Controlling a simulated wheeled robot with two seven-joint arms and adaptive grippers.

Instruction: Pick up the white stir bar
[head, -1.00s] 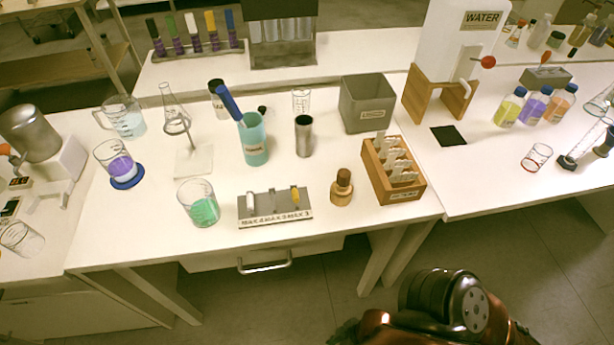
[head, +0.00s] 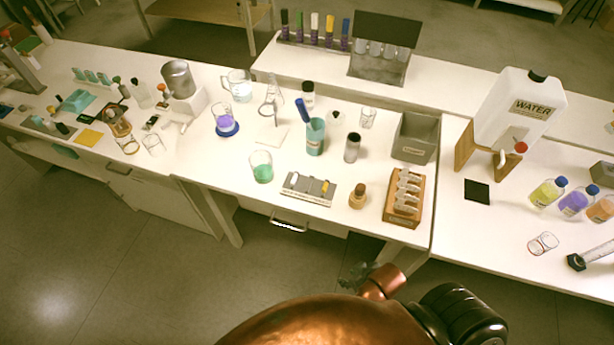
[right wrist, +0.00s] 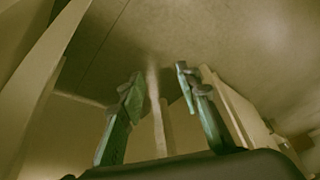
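The white stir bar (head: 293,181) appears to be the small pale piece at the left end of a grey labelled holder (head: 308,200) near the bench's front edge. A dark piece and a yellow piece (head: 325,187) sit to its right. My right gripper (head: 357,275) shows small in the head view, in front of and below the bench edge, well apart from the holder. In the right wrist view its two greenish fingers (right wrist: 160,88) are spread with nothing between them. My left gripper is not in view.
A beaker of green liquid (head: 262,170) stands left of the holder. A brown bottle (head: 358,197) and a wooden rack (head: 404,220) stand right. A teal cup (head: 315,140) is behind. A drawer handle (head: 289,225) juts out below the bench edge.

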